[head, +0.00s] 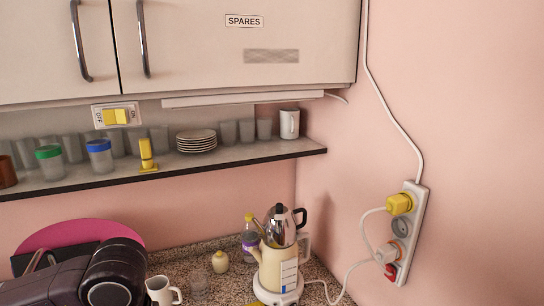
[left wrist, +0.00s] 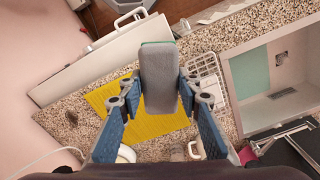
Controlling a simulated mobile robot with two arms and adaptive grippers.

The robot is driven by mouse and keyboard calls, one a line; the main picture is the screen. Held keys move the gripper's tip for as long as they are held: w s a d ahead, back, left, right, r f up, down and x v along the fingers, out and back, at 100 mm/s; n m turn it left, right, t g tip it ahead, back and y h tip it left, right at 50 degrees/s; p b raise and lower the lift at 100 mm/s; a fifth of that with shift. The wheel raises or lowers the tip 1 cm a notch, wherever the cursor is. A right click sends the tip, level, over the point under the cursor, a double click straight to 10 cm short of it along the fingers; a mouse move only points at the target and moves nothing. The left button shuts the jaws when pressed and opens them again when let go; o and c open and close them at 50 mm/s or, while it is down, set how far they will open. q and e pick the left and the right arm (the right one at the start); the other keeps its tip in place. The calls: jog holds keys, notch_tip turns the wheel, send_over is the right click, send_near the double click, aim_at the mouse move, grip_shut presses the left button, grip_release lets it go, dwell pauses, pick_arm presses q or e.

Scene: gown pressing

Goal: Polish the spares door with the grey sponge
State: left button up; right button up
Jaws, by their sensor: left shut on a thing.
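The spares door (head: 240,45) is the cream cupboard door at the top of the head view, with a "SPARES" label (head: 244,20) and a dark handle at its left edge. A grey smudged patch (head: 271,56) lies on it below the label. The door looks shut. In the left wrist view my left gripper (left wrist: 160,88) is shut on the grey sponge (left wrist: 159,72), which has a thin green edge at its far end. The sponge is held over the counter, apart from the door. My right gripper is in neither view.
Below the cupboard, a shelf (head: 220,163) holds glasses, jars, stacked plates and a white mug. The counter holds a kettle (head: 279,266), bottle and cup. A power strip (head: 410,225) hangs on the right wall. A yellow mat (left wrist: 145,125) lies beneath the sponge.

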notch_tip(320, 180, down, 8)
jog(key=b, duration=0.6)
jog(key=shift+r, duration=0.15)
dwell(0.7)
